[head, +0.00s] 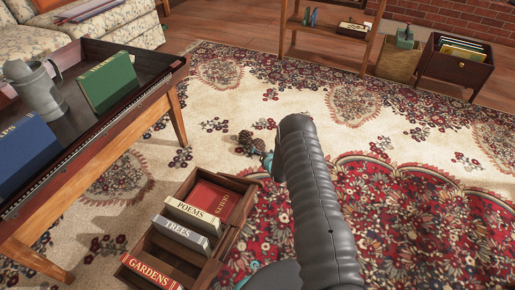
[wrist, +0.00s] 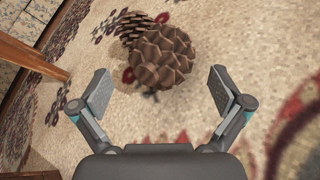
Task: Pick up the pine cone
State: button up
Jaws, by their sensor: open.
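A brown pine cone (wrist: 163,58) with broad scales sits on the patterned rug in the wrist view. A second, darker pine cone (wrist: 135,27) lies just behind it to the left, partly overlapped by it. In the head view the pine cones (head: 246,140) show small on the rug, beside my arm. My gripper (wrist: 160,88) is open and empty, its two fingers wide apart. The nearer cone lies ahead of the gap between the fingers; I cannot tell the exact distance. In the head view my arm hides most of the gripper.
A wooden crate (head: 240,182) with several books stands on the rug at lower middle. The rug (head: 300,90) beyond the cones is clear.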

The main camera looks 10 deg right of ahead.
jog(key=shift+b+x, duration=0.7)
jog(key=shift+x, duration=2.55)
jog(key=shift+d, duration=0.15)
jog(key=c, duration=1)
